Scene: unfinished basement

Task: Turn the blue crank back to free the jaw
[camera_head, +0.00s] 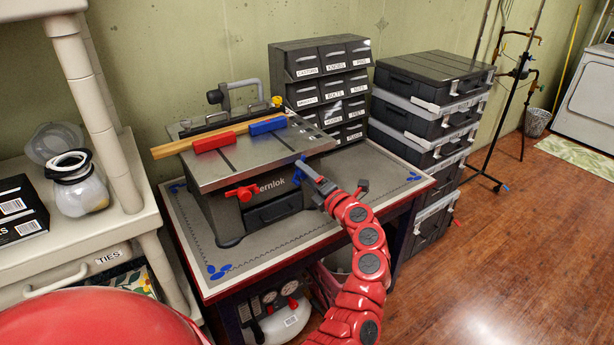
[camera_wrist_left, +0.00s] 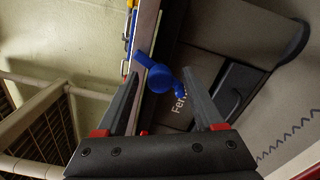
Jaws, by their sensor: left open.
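A grey workbench vise (camera_head: 240,165) with a slotted top stands on the table. The blue crank (camera_head: 308,171) sticks out at its front right corner, and a red crank (camera_head: 243,192) is on its front face. A blue block (camera_head: 268,125) and a red block (camera_head: 214,142) sit on top, against a wooden strip (camera_head: 172,150). My left gripper (camera_head: 319,183) is close at the blue crank. In the left wrist view the blue crank (camera_wrist_left: 160,78) shows between the tips of the open fingers (camera_wrist_left: 162,85). Contact cannot be told. My right gripper is out of view.
The vise stands on a table (camera_head: 385,175) with a patterned mat. Black drawers (camera_head: 325,75) stand behind it, and stacked toolboxes (camera_head: 430,110) to the right. A shelf (camera_head: 120,225) with a glass jar (camera_head: 82,190) is at left.

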